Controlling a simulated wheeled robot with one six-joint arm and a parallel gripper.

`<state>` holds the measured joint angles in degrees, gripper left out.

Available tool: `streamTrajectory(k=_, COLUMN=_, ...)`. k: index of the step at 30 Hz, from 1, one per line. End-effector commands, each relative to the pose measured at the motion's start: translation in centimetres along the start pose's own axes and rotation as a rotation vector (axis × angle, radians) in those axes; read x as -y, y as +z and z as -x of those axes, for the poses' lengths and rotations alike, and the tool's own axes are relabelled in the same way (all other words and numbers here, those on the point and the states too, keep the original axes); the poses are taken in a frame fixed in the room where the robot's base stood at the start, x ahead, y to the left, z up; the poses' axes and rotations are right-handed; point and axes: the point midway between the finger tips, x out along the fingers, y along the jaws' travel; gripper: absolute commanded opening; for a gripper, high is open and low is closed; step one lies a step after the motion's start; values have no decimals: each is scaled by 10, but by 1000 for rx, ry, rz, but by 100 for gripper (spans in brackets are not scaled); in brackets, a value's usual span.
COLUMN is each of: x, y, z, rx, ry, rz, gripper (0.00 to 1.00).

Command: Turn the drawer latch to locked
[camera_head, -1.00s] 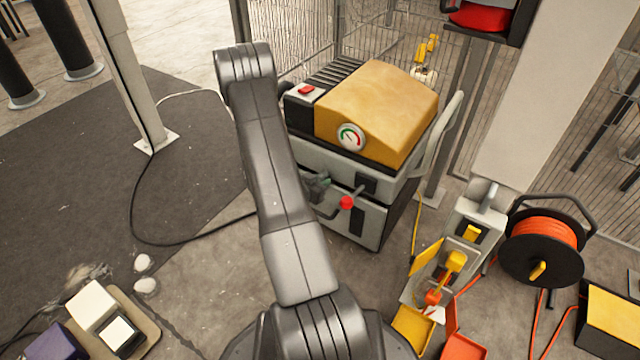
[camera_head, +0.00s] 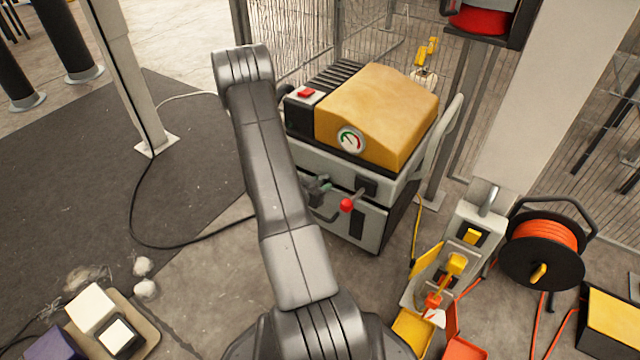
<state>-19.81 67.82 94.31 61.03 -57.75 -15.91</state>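The machine (camera_head: 340,160) has a yellow top, a round gauge and a grey drawer front below. On that front a lever latch with a red ball knob (camera_head: 346,205) slants down to the left from a dark mount. My gripper (camera_head: 324,186) is at the drawer front, just left of and slightly above the red knob. It is small and partly hidden behind my arm. I cannot tell whether its fingers are apart or closed, or whether it touches the lever.
An orange cable reel (camera_head: 544,243) and a grey unit with yellow parts (camera_head: 450,265) stand at the right. A tray (camera_head: 148,335) with blocks lies at the lower left. A white post (camera_head: 128,80) stands at the left. A black cable crosses the floor.

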Motion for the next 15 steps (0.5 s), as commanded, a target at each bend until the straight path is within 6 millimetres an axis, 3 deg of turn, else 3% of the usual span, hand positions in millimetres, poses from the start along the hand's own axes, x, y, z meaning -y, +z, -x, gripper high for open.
streamTrajectory(k=15, x=1, y=-3, z=107, rx=0, ry=-4, rz=3, gripper=36)
